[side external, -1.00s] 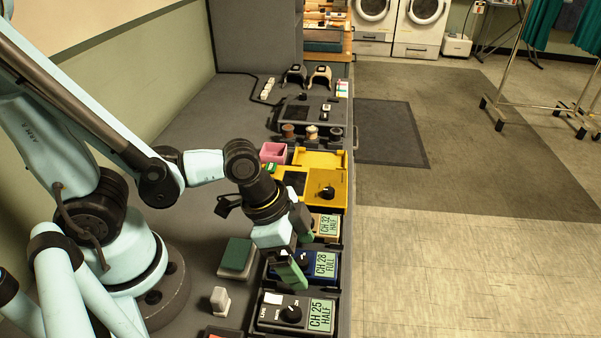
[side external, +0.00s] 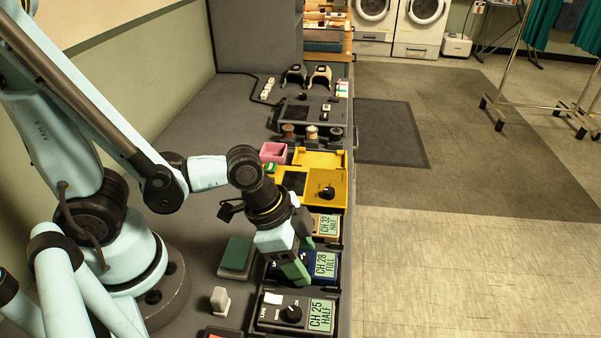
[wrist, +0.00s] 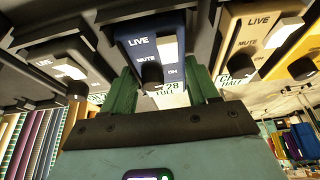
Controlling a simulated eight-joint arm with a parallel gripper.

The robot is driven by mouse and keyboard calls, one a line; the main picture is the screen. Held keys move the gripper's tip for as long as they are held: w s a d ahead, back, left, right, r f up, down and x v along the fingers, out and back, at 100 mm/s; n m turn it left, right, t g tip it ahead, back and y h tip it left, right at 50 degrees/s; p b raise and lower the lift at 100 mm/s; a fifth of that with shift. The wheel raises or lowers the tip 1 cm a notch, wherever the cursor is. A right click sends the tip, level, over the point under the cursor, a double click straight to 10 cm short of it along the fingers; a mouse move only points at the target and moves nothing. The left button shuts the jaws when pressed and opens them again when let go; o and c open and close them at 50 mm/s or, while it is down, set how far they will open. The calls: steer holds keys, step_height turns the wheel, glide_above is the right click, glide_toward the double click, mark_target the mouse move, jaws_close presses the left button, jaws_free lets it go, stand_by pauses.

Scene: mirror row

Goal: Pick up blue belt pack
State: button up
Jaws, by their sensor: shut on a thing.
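The blue belt pack (side external: 326,268) sits in the row on the bench, its green label reading CH 28 FULL. In the wrist view the blue pack (wrist: 151,45) shows LIVE and MUTE markings and a black knob. My gripper (side external: 298,266) reaches down over the pack with its green fingers at the pack's sides. In the wrist view my gripper (wrist: 163,92) has one finger on each side of the pack, shut on it. Part of the pack is hidden behind the fingers.
A dark pack (side external: 292,313) labelled CH 25 HALF stands in front, and a tan pack (side external: 328,226) labelled CH 32 HALF behind. A yellow case (side external: 328,187) lies farther back. A green-topped block (side external: 237,256) and a white block (side external: 220,300) stand left of the row.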

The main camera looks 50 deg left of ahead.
steer(key=shift+r, duration=0.15)
steer(key=shift+r, duration=1.5)
steer(key=s+d+r, duration=0.6)
steer(key=s+r, duration=0.1)
steer(key=s, duration=0.3)
step_height(320, 180, up, 4)
glide_above(313, 263)
steer(key=d, duration=0.2)
steer(key=w+a, duration=0.5)
steer(key=w, duration=0.5)
steer(key=w+a+f, duration=0.4)
steer(key=w+a, duration=0.1)
steer(key=a, duration=0.6)
steer(key=w+a+f, duration=0.3)
steer(key=w+a, duration=0.3)
steer(key=a, duration=0.4)
steer(key=shift+f, duration=2.45)
steer(key=shift+s+f, duration=0.1)
steer(key=shift+f, duration=1)
